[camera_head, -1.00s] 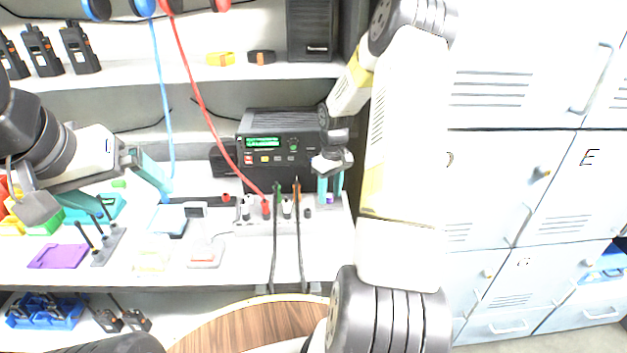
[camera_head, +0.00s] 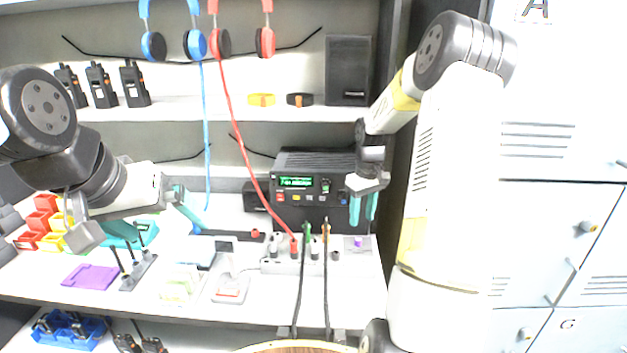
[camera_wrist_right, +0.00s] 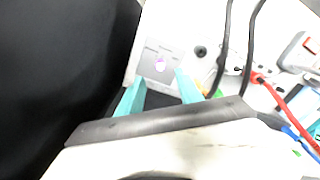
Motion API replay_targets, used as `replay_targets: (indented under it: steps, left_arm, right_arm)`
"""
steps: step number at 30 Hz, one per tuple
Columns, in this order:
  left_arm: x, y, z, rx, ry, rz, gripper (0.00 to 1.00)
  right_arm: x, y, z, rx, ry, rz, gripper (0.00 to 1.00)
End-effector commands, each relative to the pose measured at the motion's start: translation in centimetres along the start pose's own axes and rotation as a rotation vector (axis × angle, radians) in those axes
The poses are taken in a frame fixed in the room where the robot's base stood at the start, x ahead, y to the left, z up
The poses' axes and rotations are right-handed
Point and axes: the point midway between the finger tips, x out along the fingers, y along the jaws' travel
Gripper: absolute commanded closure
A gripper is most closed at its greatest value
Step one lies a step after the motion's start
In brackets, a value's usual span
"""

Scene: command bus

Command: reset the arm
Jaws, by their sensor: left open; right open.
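My left gripper (camera_head: 184,208) is open with teal fingers, above the left part of the white counter, and appears empty. My right gripper (camera_head: 363,208) is open with teal fingers pointing down, in front of the right end of the black radio unit (camera_head: 305,185). In the right wrist view, the right gripper (camera_wrist_right: 160,95) has nothing between its fingers. Beyond them lies a grey plate with a small purple part (camera_wrist_right: 160,62); the purple part also shows in the head view (camera_head: 357,243).
A socket strip (camera_head: 285,265) with red, green and orange plugs and hanging cables stands before the radio. A purple tray (camera_head: 91,276), a grey rack with black pegs (camera_head: 138,272) and coloured bins (camera_head: 45,225) are at left. Lockers (camera_head: 555,235) stand at right. A shelf (camera_head: 220,108) holds handheld radios.

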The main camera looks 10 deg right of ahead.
Motion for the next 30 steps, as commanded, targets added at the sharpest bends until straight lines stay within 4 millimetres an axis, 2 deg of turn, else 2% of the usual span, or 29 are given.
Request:
replay_targets:
  steps: [4,8,12,18,24,30]
  left_arm:
    - [0.0,0.0,0.0,0.000,0.000,0.000,0.00]
    - [0.0,0.0,0.0,0.000,0.000,0.000,0.00]
    - [0.0,0.0,0.0,0.000,0.000,0.000,0.00]
    - [0.0,0.0,0.0,0.000,0.000,0.000,0.00]
    - [0.0,0.0,0.0,0.000,0.000,0.000,0.00]
    - [0.0,0.0,0.0,0.000,0.000,0.000,0.00]
  right_arm:
    - [-2.5,-1.2,0.3,0.009,0.025,0.021,0.57]
    - [-7.3,-4.0,1.5,0.035,0.081,0.056,0.57]
    - [-12.5,-8.0,4.1,0.080,0.164,0.083,0.57]
    - [-17.8,-13.6,8.9,0.150,0.301,0.083,0.57]
    - [-20.4,-18.7,14.2,0.217,0.445,0.035,0.57]
    - [-20.8,-21.9,17.9,0.263,0.546,-0.030,0.57]
